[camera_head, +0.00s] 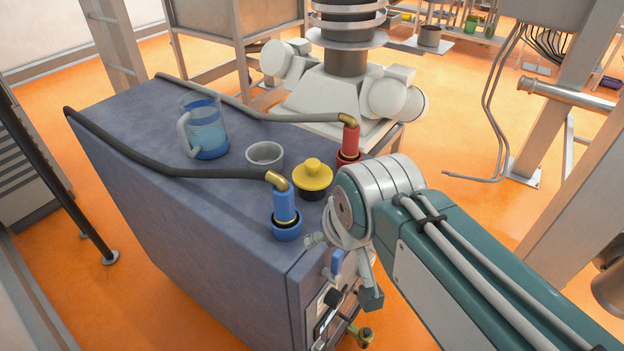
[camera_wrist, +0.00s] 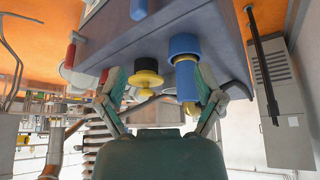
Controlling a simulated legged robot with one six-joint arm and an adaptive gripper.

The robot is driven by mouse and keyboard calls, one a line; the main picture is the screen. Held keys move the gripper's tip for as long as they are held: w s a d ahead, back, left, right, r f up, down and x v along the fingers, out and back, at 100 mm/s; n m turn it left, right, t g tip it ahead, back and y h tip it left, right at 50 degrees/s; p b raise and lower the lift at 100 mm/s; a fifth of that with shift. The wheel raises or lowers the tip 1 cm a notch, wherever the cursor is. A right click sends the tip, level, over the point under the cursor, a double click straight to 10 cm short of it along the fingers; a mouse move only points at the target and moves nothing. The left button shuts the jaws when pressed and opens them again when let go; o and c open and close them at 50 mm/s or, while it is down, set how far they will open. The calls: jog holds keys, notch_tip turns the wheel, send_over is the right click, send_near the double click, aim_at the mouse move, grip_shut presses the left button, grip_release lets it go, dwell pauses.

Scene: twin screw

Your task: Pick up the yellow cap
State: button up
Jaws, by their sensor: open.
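The yellow cap (camera_head: 312,174) is a round disc with a knob on top. It sits on a black base on the blue-grey cabinet top, near its right edge. In the wrist view, which looks upside down, the yellow cap (camera_wrist: 146,78) shows between the fingers, beyond them. My gripper (camera_head: 343,268) is open and empty, in front of the cabinet's right corner, apart from the cap. Its two spread fingers also show in the wrist view (camera_wrist: 161,82).
A blue connector (camera_head: 285,206) and a red connector (camera_head: 350,142) with hoses stand either side of the cap. A grey cup (camera_head: 265,155) and a glass jug (camera_head: 207,128) stand behind on the cabinet (camera_head: 150,115). Valve fittings (camera_head: 340,305) project from the cabinet front near my gripper.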

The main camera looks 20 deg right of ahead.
jog(key=w+d+r+m, duration=0.15)
jog(key=w+r, duration=0.25)
jog(key=w, duration=0.5)
jog(key=g, duration=0.1)
send_near(312, 163)
jog(key=shift+m+h, duration=0.25)
jog(key=shift+h, duration=0.15)
jog(key=x, duration=1)
jog(key=shift+w+a+f, duration=0.15)
jog(key=shift+a+f, duration=0.05)
jog(key=shift+a, duration=0.05)
grip_shut()
